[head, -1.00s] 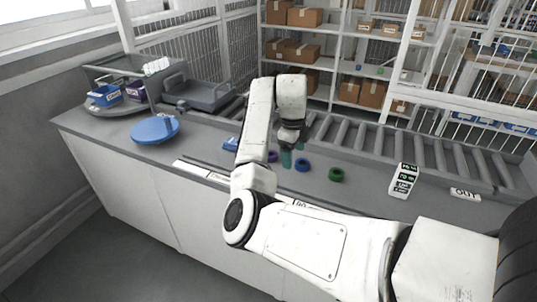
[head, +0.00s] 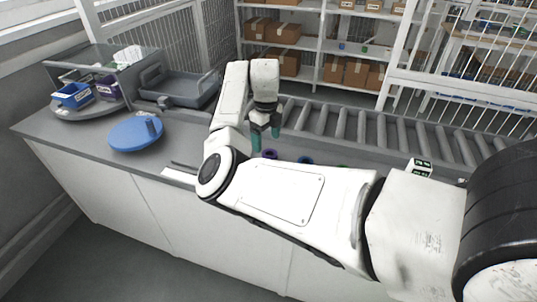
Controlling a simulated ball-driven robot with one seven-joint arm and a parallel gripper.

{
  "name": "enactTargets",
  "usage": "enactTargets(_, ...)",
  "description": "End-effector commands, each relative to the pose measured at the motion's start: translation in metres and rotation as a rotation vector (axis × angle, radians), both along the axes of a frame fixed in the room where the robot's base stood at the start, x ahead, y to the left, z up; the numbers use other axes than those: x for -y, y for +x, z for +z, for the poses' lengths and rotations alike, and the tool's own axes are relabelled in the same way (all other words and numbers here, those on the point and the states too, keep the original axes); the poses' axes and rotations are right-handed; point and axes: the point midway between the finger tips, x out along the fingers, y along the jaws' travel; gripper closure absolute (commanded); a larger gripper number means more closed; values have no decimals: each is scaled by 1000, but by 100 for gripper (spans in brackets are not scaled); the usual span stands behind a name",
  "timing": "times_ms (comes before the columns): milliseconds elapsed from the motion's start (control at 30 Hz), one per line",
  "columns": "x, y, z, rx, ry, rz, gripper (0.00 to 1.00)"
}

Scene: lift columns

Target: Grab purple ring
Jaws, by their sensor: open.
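The purple ring (head: 269,154) lies on the grey counter (head: 75,132), partly hidden by my arm. My gripper (head: 265,139) points down with its teal fingers apart and empty. It appears just above or behind the ring in the picture; the exact height gap cannot be told. A blue ring (head: 305,159) lies to the right of the purple one, its lower part hidden by my arm. A green ring (head: 343,166) farther right shows only as a sliver.
A blue round disc (head: 136,133) sits on the counter at left. Behind it are a grey tray (head: 180,88) and a turntable with blue (head: 73,95) and purple bins (head: 108,88). A roller conveyor (head: 345,125) runs along the back. A white labelled block (head: 419,168) stands at right.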

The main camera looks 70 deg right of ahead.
Motion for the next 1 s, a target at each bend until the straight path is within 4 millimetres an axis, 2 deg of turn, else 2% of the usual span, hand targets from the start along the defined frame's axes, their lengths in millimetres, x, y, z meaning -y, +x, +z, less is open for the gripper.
enactTargets(167, 1, -1, -10, -1, 0, 1, 19)
enactTargets(500, 5, -8, -53, -1, 1, 2, 19)
enactTargets(800, 5, -7, -58, 1, 0, 1, 19)
enactTargets(1000, 5, -7, -58, 1, 0, 1, 38)
